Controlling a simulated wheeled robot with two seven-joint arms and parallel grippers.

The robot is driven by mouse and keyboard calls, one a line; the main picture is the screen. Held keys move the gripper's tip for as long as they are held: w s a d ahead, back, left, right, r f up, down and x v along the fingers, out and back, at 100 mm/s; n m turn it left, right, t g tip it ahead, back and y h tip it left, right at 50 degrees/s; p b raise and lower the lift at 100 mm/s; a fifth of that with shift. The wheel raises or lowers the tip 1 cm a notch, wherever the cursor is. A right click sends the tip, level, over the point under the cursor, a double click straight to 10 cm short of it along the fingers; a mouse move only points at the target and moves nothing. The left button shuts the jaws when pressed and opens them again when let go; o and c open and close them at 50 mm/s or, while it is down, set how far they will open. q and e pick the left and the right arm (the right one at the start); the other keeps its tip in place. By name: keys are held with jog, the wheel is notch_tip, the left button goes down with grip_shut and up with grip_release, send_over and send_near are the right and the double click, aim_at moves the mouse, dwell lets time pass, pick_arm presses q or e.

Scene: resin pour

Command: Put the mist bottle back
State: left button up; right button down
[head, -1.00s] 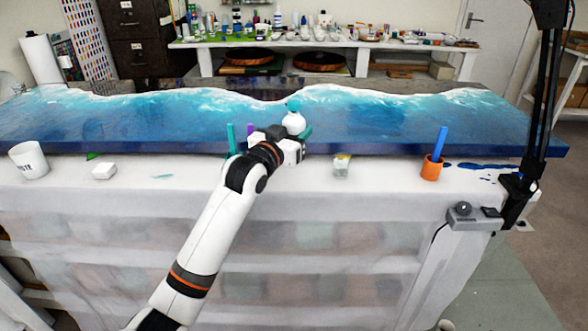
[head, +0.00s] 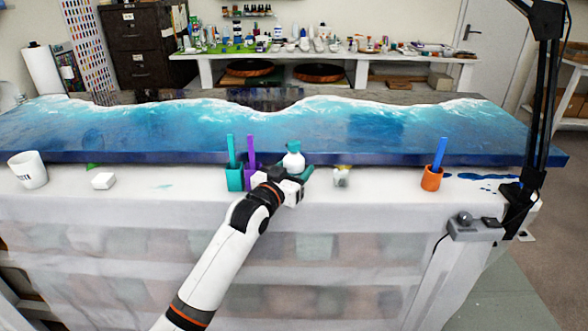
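The mist bottle (head: 293,158), white with a teal top, stands upright in the head view, just in front of the long blue resin slab. My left gripper (head: 296,179) is around its lower part and looks shut on it. The fingers and the wrist hide the bottle's base, so I cannot tell whether it touches the white bench top. My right gripper is not in view.
Teal (head: 235,179) and purple (head: 251,180) holders with sticks stand just left of the bottle. A small clear cup (head: 341,177) stands to its right, then an orange holder (head: 432,179). The blue resin slab (head: 150,138) lies behind. A white mug (head: 28,171) is far left.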

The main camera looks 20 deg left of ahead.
pick_arm(q)
jog(key=shift+o, duration=0.8)
jog(key=shift+s+r, duration=0.1)
jog(key=s+a, duration=0.2)
jog(key=s, duration=0.9)
jog(key=shift+s+a, duration=0.15)
jog(key=shift+s, duration=0.15)
